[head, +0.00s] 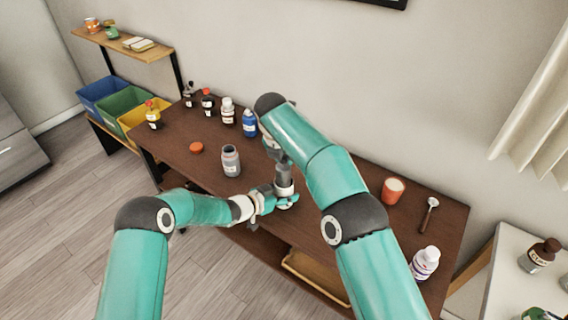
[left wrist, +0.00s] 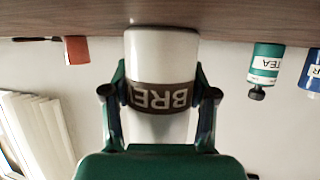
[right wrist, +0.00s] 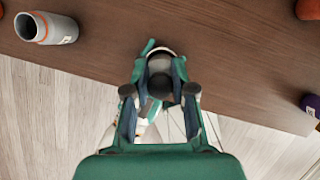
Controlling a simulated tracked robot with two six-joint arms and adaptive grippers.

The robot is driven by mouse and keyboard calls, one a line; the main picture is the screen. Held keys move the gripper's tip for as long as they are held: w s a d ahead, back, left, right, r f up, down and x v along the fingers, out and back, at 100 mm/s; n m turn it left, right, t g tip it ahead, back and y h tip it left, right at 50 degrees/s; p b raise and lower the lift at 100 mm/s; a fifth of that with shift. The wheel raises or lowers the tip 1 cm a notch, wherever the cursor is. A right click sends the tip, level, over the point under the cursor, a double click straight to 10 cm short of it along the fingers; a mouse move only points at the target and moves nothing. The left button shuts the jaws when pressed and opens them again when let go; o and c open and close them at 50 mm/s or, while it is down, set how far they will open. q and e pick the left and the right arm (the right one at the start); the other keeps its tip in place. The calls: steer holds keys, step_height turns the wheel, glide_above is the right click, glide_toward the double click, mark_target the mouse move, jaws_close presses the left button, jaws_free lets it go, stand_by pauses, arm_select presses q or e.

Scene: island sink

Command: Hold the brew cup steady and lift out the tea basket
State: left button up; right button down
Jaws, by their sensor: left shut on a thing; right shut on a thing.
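The white brew cup (left wrist: 162,48) with a brown lettered band stands on the table, inverted in the left wrist view. In the head view it is mostly covered by my arms. My left gripper (left wrist: 160,95) is shut around the cup's sides at the band. My right gripper (right wrist: 160,90) points down over the cup and is shut on a dark round knob (right wrist: 160,86), which appears to be the tea basket's handle. The basket's body is hidden, so I cannot tell how deep it sits in the cup.
An open grey jar (head: 231,162) and an orange lid (head: 196,147) are left of the cup. Several bottles, one blue (head: 249,124), stand behind. A red cup (head: 393,190), a spoon (head: 430,212) and a white bottle (head: 424,264) are at the right.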

steer(key=shift+r, duration=1.2)
arm_select(q)
steer(key=o, duration=1.3)
steer(key=shift+s+a, duration=0.1)
steer(key=v, duration=1.1)
steer(key=shift+a+r, duration=0.1)
steer(key=shift+r, duration=0.05)
steer(key=shift+s+a, duration=0.15)
steer(key=shift+s, duration=0.05)
